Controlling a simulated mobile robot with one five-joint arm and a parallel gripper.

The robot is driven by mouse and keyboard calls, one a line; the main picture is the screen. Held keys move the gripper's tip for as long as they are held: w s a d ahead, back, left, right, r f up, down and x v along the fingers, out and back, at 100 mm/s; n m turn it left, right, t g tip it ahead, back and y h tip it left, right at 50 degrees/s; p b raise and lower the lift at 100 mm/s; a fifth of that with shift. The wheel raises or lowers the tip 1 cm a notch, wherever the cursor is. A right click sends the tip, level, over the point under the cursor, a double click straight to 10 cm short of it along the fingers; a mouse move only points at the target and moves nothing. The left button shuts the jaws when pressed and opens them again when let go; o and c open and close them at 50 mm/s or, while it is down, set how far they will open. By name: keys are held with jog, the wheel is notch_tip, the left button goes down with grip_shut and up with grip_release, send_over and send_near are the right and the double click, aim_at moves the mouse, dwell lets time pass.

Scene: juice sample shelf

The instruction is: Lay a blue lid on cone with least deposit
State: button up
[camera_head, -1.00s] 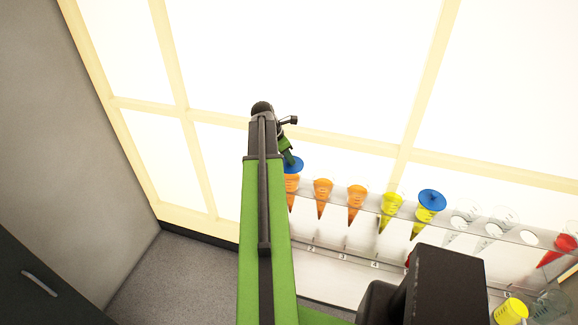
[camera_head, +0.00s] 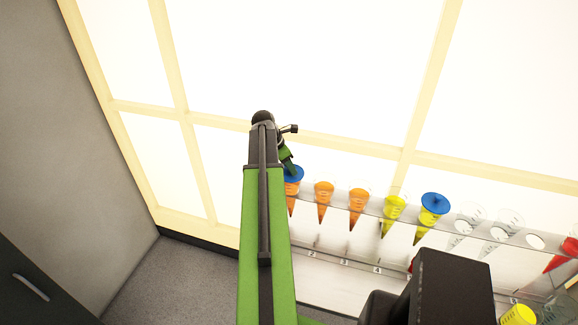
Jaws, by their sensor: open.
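A blue lid (camera_head: 297,177) lies on the leftmost orange cone (camera_head: 291,190) in the clear rack. My gripper (camera_head: 290,167) is open, with its tip just above this lid; I cannot tell whether they touch. Two more orange cones, one (camera_head: 324,189) and another (camera_head: 358,198), stand uncovered to the right, then an uncovered yellow cone (camera_head: 393,207). Another blue lid (camera_head: 435,203) lies on a second yellow cone (camera_head: 427,217). Deposits in the tips are too small to compare.
The clear rack (camera_head: 375,211) has clear cones (camera_head: 466,219) and an empty hole (camera_head: 536,241) farther right, then a red cone (camera_head: 562,256). A yellow cup (camera_head: 517,315) stands at lower right. A bright panel wall (camera_head: 300,70) is behind; a dark cabinet (camera_head: 30,285) is at left.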

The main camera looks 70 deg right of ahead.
jog(key=shift+r, duration=0.3)
jog(key=p+v, duration=1.1)
jog(key=shift+a+r, duration=0.2)
jog(key=shift+r, duration=0.15)
jog(key=shift+w, duration=0.15)
jog(key=w+a+f+m+t, duration=0.15)
jog(key=w+a+m, duration=0.25)
jog(key=w+a, duration=2.1)
jog(key=w+a+m+t+y, duration=0.1)
jog(key=a+m, duration=0.4)
jog(key=a, duration=3.3)
jog(key=shift+w+a+f+m+y, duration=0.25)
jog(key=shift+w+y, duration=0.45)
jog(key=shift+y, duration=0.4)
